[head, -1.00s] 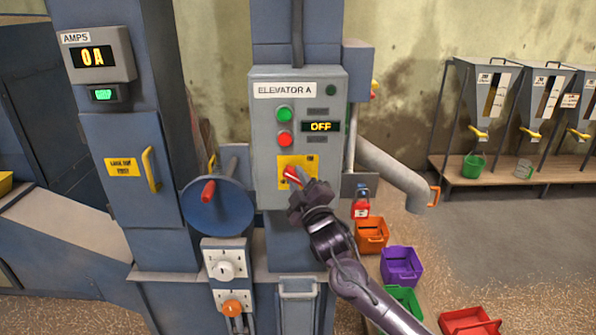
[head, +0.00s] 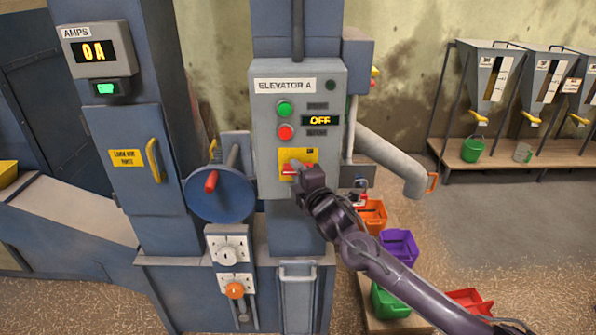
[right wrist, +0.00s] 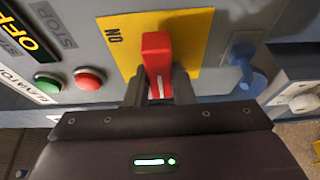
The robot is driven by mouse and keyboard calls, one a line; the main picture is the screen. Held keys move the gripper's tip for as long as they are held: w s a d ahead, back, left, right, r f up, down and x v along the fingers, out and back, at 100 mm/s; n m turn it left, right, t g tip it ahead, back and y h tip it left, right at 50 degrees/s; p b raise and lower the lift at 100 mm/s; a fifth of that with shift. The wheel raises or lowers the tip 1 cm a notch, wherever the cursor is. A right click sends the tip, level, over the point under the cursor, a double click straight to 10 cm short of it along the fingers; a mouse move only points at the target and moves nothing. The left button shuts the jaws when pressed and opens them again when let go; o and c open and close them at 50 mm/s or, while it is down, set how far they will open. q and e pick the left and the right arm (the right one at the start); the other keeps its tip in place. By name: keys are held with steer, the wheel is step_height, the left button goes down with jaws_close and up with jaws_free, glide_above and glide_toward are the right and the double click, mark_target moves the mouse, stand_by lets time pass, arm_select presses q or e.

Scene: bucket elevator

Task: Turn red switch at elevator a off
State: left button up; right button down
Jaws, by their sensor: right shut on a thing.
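The red switch (head: 288,172) sits on a yellow plate (head: 284,156) low on the grey ELEVATOR A panel (head: 265,125). Its handle lies about level in the head view. In the right wrist view the red handle (right wrist: 157,52) stands between the two fingers of my right gripper (right wrist: 159,88), and the word ON is on the plate to its left. My right gripper (head: 302,170) is shut on the handle and hides part of it in the head view. The panel display (head: 320,121) reads OFF. My left gripper is not in view.
Green (head: 285,108) and red (head: 285,132) push buttons are above the switch. A blue handwheel (head: 222,200) stands to the left. A grey pipe (head: 390,158) and coloured bins, one purple (head: 399,247), are to the right. The AMPS meter (head: 96,52) reads 0A.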

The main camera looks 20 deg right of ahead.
steer(key=shift+f, duration=0.1)
steer(key=c, duration=1.2)
jaws_free()
steer(key=shift+c, duration=0.2)
steer(key=s+b, duration=0.2)
steer(key=s, duration=0.5)
steer(key=shift+s+d, duration=0.4)
